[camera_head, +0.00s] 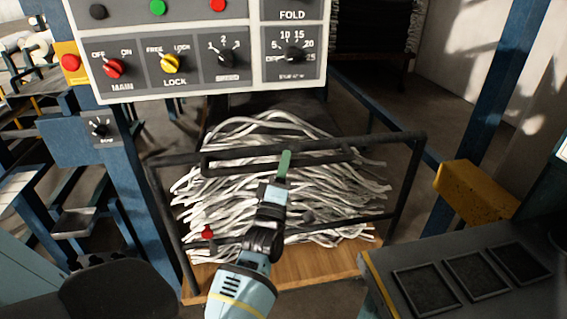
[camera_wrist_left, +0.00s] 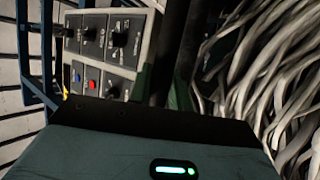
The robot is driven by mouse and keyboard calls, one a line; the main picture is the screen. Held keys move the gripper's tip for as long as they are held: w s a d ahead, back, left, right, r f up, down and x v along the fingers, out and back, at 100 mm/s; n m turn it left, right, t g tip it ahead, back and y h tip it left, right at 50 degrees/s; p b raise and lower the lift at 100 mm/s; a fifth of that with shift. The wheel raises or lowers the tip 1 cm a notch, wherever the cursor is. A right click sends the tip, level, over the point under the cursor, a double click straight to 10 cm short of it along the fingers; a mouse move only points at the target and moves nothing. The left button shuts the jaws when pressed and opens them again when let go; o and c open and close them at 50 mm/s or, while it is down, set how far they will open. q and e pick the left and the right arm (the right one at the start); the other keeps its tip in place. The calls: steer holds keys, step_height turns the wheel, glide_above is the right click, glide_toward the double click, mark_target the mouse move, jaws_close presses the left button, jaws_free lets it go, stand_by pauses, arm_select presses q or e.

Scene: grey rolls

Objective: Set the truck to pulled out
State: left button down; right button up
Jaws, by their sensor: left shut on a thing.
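The truck is a low cart with a black tube frame (camera_head: 400,190) and a wooden deck (camera_head: 330,264). It carries a heap of grey-white strips (camera_head: 330,205), which also shows in the left wrist view (camera_wrist_left: 250,75). A black handle bar (camera_head: 228,162) runs across its near side. My left gripper (camera_head: 284,165) reaches up from the bottom of the head view and is shut on the handle bar. My right gripper is not in view.
A control panel (camera_head: 135,82) with knobs and buttons hangs above the truck. A blue post (camera_head: 140,200) stands at left. A yellow block (camera_head: 472,190) and a dark bench with square pads (camera_head: 475,277) stand at right. A small red knob (camera_head: 207,232) shows at the truck's lower left.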

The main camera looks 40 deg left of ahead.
arm_select(q)
steer(key=c, duration=1.3)
jaws_free()
steer(key=shift+w, duration=0.1)
steer(key=b+v, duration=0.1)
steer(key=v, duration=0.7)
